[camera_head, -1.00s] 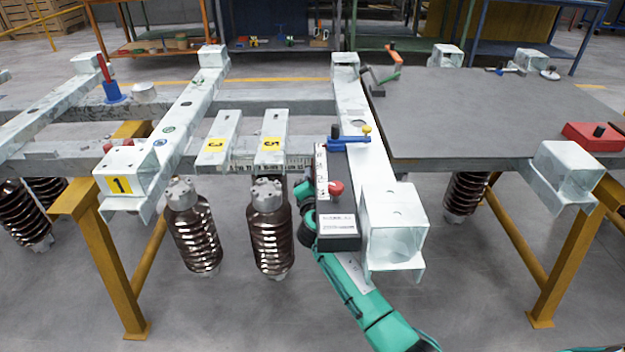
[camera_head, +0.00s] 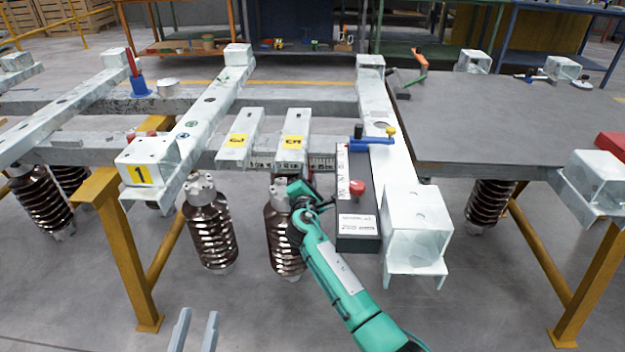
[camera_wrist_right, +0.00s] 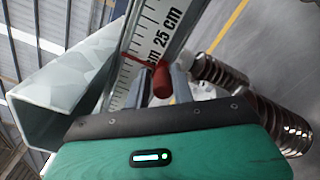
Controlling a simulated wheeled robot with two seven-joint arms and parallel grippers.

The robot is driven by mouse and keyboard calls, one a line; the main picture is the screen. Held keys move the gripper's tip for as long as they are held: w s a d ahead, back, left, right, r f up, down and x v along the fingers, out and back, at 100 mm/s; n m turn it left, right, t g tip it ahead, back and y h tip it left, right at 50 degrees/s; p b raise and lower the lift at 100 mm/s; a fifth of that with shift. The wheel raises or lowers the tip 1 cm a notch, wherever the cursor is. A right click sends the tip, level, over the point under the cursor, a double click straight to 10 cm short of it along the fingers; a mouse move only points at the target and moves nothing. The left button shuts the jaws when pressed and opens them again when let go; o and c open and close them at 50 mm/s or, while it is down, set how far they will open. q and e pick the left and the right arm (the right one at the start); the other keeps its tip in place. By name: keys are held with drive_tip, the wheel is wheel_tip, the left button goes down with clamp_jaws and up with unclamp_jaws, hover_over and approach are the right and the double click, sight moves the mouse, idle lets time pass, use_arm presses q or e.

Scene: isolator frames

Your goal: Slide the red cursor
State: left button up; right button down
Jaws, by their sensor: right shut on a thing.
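The red cursor (camera_wrist_right: 162,82) shows in the right wrist view as a red knob, with a thin red bar across a white scale (camera_wrist_right: 155,35) printed "25 cm". My right gripper (camera_wrist_right: 158,78) is shut on the knob, one grey finger on either side. In the head view, my green right gripper (camera_head: 300,192) is at the front of the frame, below the block marked 5 (camera_head: 292,140). It hides the cursor there. Part of the scale (camera_head: 263,163) shows along the front beam. My left gripper (camera_head: 197,318) is at the bottom edge, its two grey fingers apart and empty.
A dark box with a red button (camera_head: 357,187) hangs to the right of my right gripper. Ribbed brown insulators (camera_head: 212,232) hang close under the beam. A white square beam end (camera_head: 418,225) juts out at the right. The floor at lower left is clear.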

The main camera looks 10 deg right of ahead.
drive_tip(key=shift+a+f, duration=0.1)
drive_tip(key=shift+f, duration=0.25)
drive_tip(key=c, duration=1.3)
unclamp_jaws()
drive_tip(key=shift+r, duration=0.15)
drive_tip(key=shift+s, duration=0.2)
use_arm(q)
drive_tip(key=s+d+f+g+p, duration=0.1)
drive_tip(key=s+f+g, duration=0.1)
drive_tip(key=f, duration=0.3)
drive_tip(key=s+d+f+g+p, duration=0.1)
drive_tip(key=s+f+g, duration=0.1)
drive_tip(key=f+g, duration=0.3)
drive_tip(key=shift+s+d+f+y+p, duration=0.3)
drive_tip(key=shift+f, duration=0.25)
use_arm(e)
drive_tip(key=v, duration=1.3)
drive_tip(key=shift+s, duration=0.2)
drive_tip(key=shift+a, duration=0.1)
